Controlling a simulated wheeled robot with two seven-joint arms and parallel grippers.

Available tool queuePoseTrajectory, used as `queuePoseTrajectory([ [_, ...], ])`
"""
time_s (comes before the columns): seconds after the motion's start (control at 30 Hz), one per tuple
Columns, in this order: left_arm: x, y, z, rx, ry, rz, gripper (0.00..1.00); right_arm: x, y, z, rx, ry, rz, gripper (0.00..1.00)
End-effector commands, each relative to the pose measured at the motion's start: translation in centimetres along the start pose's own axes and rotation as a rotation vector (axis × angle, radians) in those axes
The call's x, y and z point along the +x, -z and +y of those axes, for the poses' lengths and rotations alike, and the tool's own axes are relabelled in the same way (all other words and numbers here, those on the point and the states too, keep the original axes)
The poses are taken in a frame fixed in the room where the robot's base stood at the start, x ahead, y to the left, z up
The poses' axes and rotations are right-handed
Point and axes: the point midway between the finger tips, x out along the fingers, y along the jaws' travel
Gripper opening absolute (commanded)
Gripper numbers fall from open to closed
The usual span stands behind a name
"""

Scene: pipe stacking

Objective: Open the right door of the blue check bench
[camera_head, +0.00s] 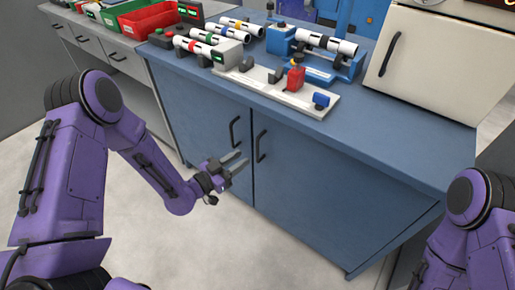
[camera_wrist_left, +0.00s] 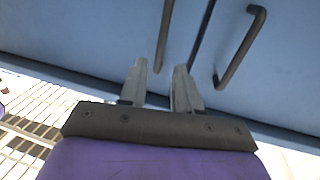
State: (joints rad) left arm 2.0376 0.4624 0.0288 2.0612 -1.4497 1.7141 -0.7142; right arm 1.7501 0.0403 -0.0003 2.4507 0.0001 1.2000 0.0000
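The blue check bench (camera_head: 400,160) has two doors side by side, and both look shut. The right door (camera_head: 310,190) has a dark upright bar handle (camera_head: 261,146) near the middle seam. The left door (camera_head: 200,115) has a matching handle (camera_head: 234,132). My left gripper (camera_head: 242,160) is open and empty, in front of the doors, a little below the handles. In the left wrist view its fingers (camera_wrist_left: 160,68) point at the lower end of the left handle (camera_wrist_left: 165,35). The right door's handle (camera_wrist_left: 240,48) is to their right. My right gripper is out of view.
On the bench top stand a white fixture board (camera_head: 325,104) with a red block, several pipes and a cream cabinet (camera_head: 440,60). Red (camera_head: 150,20) and green bins stand on the grey drawer unit at left. The floor before the doors is clear.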

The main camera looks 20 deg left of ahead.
Motion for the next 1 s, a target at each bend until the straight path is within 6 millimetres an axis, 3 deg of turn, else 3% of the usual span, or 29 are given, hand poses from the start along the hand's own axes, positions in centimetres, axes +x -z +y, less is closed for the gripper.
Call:
queuePoseTrajectory([
  [0.3,6.7,-0.1,0.2,0.001,-0.004,-0.001,0.32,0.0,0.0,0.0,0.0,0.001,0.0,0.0],
  [0.43,7.9,-0.1,0.2,-0.002,-0.004,-0.002,0.32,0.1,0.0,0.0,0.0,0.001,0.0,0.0],
  [0.7,8.2,-0.1,0.2,-0.003,-0.005,-0.003,0.32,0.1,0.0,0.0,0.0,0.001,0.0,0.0],
  [0.8,8.2,-0.1,0.3,-0.003,-0.005,-0.003,0.0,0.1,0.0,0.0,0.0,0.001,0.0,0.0],
  [1.0,8.2,-0.1,0.3,-0.003,-0.004,-0.003,0.0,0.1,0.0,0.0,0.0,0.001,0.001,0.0],
])
